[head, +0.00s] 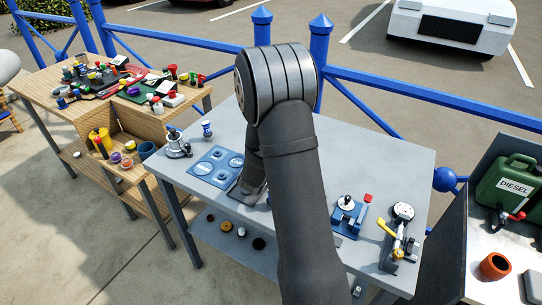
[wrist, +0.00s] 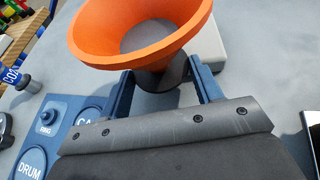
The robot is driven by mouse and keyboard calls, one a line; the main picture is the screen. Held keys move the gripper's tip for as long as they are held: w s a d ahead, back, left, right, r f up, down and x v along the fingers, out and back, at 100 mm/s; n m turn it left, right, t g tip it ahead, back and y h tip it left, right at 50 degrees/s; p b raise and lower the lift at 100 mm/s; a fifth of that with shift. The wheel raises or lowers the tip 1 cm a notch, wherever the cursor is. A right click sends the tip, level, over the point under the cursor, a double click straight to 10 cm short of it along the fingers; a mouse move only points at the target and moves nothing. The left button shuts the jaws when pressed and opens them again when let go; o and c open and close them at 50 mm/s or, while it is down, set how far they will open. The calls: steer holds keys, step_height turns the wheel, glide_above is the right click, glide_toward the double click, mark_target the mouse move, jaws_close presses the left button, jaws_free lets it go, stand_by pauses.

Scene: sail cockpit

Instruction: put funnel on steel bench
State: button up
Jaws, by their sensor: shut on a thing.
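The orange funnel (wrist: 150,58) shows in the wrist view, wide mouth facing up, with a dark lower part. My gripper (wrist: 163,78) is shut on that lower part, with one blue finger on each side. The funnel is over the grey steel bench (wrist: 268,65); whether its bottom touches the bench is hidden. In the head view the steel bench (head: 380,160) stands in the middle, and my arm hides the gripper and funnel.
A blue panel with labelled circles (head: 216,166) lies left of my arm on the bench. A metal winch-like piece (head: 178,146) stands at the left corner. A blue fixture (head: 347,214) and a yellow-handled device (head: 398,232) are at the right. The back right is bare.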

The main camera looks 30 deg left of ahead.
steer(key=shift+f, duration=0.1)
steer(key=o, duration=1.1)
steer(key=shift+s+r, duration=0.3)
steer(key=v, duration=1)
steer(key=shift+s+d, duration=0.15)
steer(key=shift+s, duration=0.1)
steer(key=shift+o, duration=0.5)
steer(key=shift+s+d+r, duration=0.15)
steer(key=shift+s, duration=0.2)
